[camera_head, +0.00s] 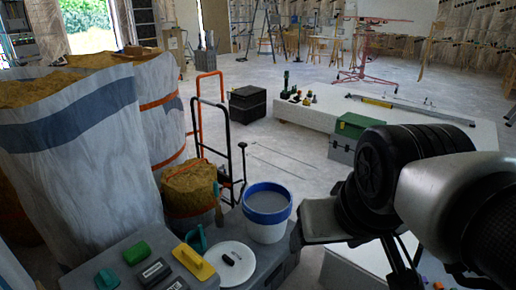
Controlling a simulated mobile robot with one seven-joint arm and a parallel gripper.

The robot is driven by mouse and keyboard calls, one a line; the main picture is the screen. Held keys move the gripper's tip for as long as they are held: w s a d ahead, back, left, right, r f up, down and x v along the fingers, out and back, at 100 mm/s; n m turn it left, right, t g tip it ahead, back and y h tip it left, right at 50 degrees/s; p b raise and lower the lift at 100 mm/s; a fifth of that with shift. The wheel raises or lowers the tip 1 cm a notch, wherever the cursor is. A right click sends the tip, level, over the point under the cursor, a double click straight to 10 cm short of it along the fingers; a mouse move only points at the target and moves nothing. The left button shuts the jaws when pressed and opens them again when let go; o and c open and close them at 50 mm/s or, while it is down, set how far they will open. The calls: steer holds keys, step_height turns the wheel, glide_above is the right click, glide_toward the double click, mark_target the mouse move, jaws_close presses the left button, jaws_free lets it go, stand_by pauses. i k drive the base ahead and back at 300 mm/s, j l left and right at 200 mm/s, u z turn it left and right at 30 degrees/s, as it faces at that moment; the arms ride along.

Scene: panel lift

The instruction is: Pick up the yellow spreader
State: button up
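The yellow spreader (194,261) lies on a dark grey surface (140,248) at the bottom left of the head view. It is a flat yellow piece set at a slant. A white round lid (236,256) with a small black item on it lies just to its right. A teal tool (197,238) stands close behind it. My arm comes in from the right, well apart from the spreader. The end of my arm (322,219) shows near the middle right, but I cannot make out its fingertips. Nothing of mine touches the spreader.
A blue-rimmed bucket (267,212) stands between the spreader and my arm. A green block (137,253) and dark blocks lie left of the spreader. Large filled sacks (75,150) rise behind on the left. A black and orange hand truck (222,140) stands beyond.

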mark_target(197, 266)
steer(key=u, duration=1.7)
steer(key=i+l, duration=0.1)
steer(key=l, duration=0.45)
steer(key=i+l+u, duration=0.1)
steer(key=l, duration=0.45)
steer(key=i+l+u, duration=0.1)
steer(key=l, duration=0.45)
steer(key=i, duration=0.05)
